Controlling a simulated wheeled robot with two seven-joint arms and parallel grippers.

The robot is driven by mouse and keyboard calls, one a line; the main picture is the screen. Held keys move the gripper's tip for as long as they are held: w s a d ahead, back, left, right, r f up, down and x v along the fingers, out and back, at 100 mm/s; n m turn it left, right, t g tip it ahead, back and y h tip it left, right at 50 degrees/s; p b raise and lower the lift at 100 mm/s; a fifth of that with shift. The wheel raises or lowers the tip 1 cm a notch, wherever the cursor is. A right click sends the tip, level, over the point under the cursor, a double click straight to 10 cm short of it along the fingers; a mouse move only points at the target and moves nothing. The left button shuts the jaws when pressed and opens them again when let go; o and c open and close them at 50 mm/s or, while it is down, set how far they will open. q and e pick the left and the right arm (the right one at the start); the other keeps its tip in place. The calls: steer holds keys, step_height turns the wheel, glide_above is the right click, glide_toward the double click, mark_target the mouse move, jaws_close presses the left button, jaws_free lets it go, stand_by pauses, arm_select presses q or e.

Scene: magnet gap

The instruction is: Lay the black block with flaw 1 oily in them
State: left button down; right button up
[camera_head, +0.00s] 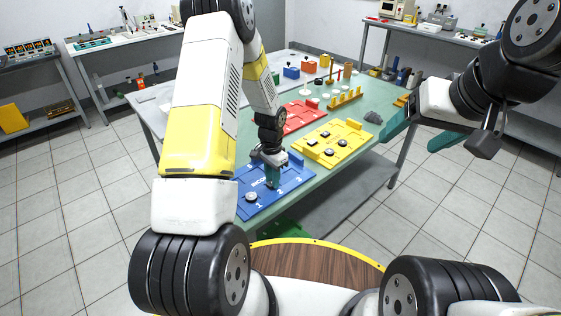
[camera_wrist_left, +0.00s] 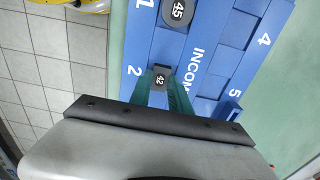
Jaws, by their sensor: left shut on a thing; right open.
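The blue tray (camera_head: 290,190) lies at the near end of the table, with printed slot numbers; it also fills much of the left wrist view (camera_wrist_left: 205,85). My left gripper (camera_head: 272,182) is at the tray by slot 2. Its teal fingers (camera_wrist_left: 166,88) are shut on a small dark block labelled 42 (camera_wrist_left: 160,79). I cannot tell whether the block touches the tray. A round dark piece labelled 45 (camera_wrist_left: 177,12) sits at slot 1, and shows in the head view (camera_head: 251,196). My right gripper (camera_head: 424,130) is open and empty, right of the table. No flaw mark is readable.
A yellow tray (camera_head: 355,137) with several small dark pieces lies beyond the blue one. A red tray (camera_head: 298,122), a yellow rack (camera_head: 345,98) and a grey lump (camera_head: 373,117) stand farther back. The green table's near right edge is clear.

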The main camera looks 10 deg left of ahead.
arm_select(q)
steer(key=shift+f, duration=0.15)
steer(key=c, duration=1.1)
jaws_free()
steer(key=shift+c, duration=0.2)
steer(key=shift+c, duration=0.2)
steer(key=c, duration=0.5)
steer(key=shift+o, duration=0.2)
steer(key=shift+r, duration=2.25)
steer(key=o, duration=0.5)
